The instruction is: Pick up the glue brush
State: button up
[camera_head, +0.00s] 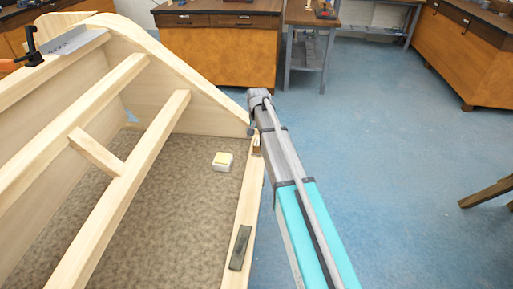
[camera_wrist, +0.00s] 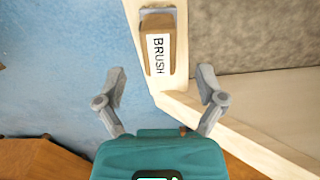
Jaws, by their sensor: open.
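The glue brush (camera_wrist: 158,45) shows in the wrist view as a brown block with a white label reading "BRUSH". It lies on a pale wooden rail, ahead of my gripper (camera_wrist: 162,80). My gripper is open, one finger on each side of the rail in the picture, with nothing between the fingertips. The brush is just beyond the fingertips and apart from them. In the head view my gripper (camera_head: 253,129) is small beside the far corner of the wooden frame, and a small brown piece of the brush (camera_head: 257,143) shows next to it.
The wooden frame (camera_head: 170,125) has raised beams and a curved far side. A dark block (camera_head: 240,248) lies on its near right rail. A white and yellow block (camera_head: 222,161) sits on the brown floor panel. Blue floor (camera_head: 400,160) is open at right; cabinets (camera_head: 221,52) stand behind.

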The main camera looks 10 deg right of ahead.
aim_at(257, 141)
jog(key=shift+s+f+b, duration=0.1)
jog(key=shift+f+b, duration=2.45)
jog(key=shift+f, duration=0.1)
grip_shut()
